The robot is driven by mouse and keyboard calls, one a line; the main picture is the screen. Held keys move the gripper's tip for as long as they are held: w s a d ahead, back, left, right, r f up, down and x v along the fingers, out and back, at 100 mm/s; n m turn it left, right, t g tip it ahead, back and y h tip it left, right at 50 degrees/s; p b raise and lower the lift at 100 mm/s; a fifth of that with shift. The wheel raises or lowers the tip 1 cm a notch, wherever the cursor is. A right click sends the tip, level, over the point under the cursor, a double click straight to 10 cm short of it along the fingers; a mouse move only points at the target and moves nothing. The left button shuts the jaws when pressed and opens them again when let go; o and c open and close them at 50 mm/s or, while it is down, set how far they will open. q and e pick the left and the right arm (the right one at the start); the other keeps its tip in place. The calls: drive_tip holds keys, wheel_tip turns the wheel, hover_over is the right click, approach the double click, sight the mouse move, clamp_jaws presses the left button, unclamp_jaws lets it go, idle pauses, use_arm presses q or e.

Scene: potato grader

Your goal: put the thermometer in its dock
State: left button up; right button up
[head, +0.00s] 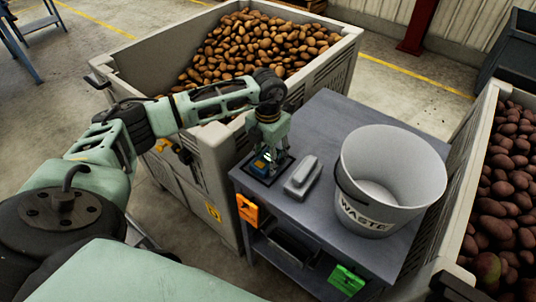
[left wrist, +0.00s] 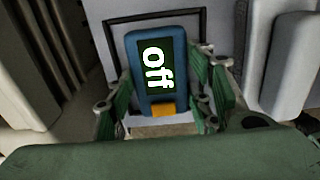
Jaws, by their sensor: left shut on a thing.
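The thermometer is blue, with a dark screen reading "off" and an orange-yellow end; it shows in the left wrist view (left wrist: 153,65) and, small, in the head view (head: 262,163). My right gripper is not in view.
A grey rounded block (head: 302,177) lies right of the gripper on the grey table (head: 320,125). A white WASTE bucket (head: 392,180) fills the table's right. Potato crates stand behind left (head: 215,165) and right (head: 462,130).

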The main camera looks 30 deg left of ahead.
sight(268, 157)
use_arm(q)
drive_tip(key=shift+f, duration=0.1)
drive_tip(key=o, duration=1.3)
drive_tip(key=shift+c, duration=0.2)
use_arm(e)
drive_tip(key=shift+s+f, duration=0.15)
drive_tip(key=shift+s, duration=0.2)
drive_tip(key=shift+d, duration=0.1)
use_arm(q)
drive_tip(key=shift+r, duration=0.25)
wheel_tip(268, 157, up, 12)
drive_tip(key=b, duration=0.2)
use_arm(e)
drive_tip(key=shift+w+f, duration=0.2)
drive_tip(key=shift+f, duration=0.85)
use_arm(q)
drive_tip(key=shift+f, duration=0.1)
